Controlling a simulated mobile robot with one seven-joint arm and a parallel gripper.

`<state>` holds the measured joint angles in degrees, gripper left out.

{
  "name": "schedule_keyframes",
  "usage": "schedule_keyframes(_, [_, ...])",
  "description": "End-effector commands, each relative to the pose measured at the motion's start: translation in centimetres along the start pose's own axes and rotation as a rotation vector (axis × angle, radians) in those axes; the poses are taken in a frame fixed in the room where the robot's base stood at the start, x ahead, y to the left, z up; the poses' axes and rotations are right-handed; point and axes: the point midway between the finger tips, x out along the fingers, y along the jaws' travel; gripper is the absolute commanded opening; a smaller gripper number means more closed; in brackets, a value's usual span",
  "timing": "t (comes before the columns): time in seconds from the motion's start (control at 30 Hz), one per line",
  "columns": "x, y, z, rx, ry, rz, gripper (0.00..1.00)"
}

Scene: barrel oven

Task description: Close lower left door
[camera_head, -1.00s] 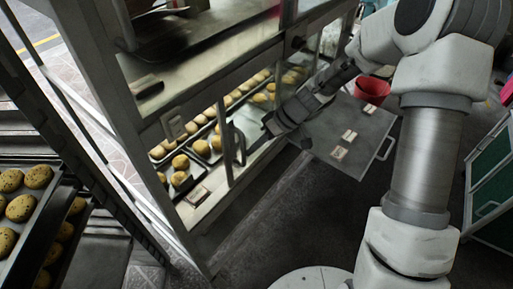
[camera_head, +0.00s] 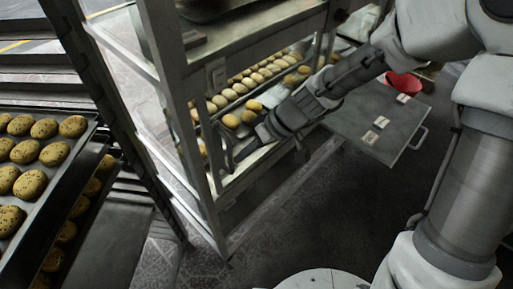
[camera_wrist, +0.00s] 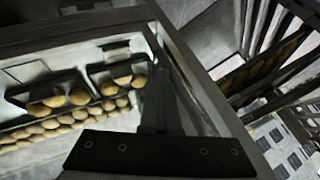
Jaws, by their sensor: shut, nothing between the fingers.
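The metal cabinet (camera_head: 270,58) stands open at its lower level, with rows of round buns (camera_head: 262,78) inside. My gripper (camera_head: 231,160) is shut and empty at the left end of this opening, close to the cabinet's left upright (camera_head: 205,172); I cannot tell whether it touches. In the wrist view my shut fingers (camera_wrist: 160,105) point along the inner side of a pale frame edge (camera_wrist: 205,88), with trays of buns to their left. A grey panel with a handle (camera_head: 375,120) lies folded out at the right. The lower left door itself I cannot make out surely.
A rack with trays of speckled cookies (camera_head: 40,160) stands close at the left. A red bowl (camera_head: 403,83) is behind the grey panel. The dark floor in front of the cabinet is clear.

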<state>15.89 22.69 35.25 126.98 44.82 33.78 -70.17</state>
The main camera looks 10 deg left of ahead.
Motion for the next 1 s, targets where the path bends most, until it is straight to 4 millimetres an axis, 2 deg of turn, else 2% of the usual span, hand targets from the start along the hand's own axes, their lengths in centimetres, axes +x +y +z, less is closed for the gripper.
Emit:
schedule_keyframes(0.13, [0.8,-1.7,0.4,-0.003,-0.001,-0.002,0.0])
schedule_keyframes(0.33, [1.1,-2.6,0.4,-0.002,0.0,-0.003,0.0])
schedule_keyframes(0.77, [1.2,-3.0,0.4,-0.005,-0.004,-0.012,0.0])
schedule_keyframes(1.0, [1.1,-2.2,-0.1,-0.003,-0.001,-0.008,0.0])
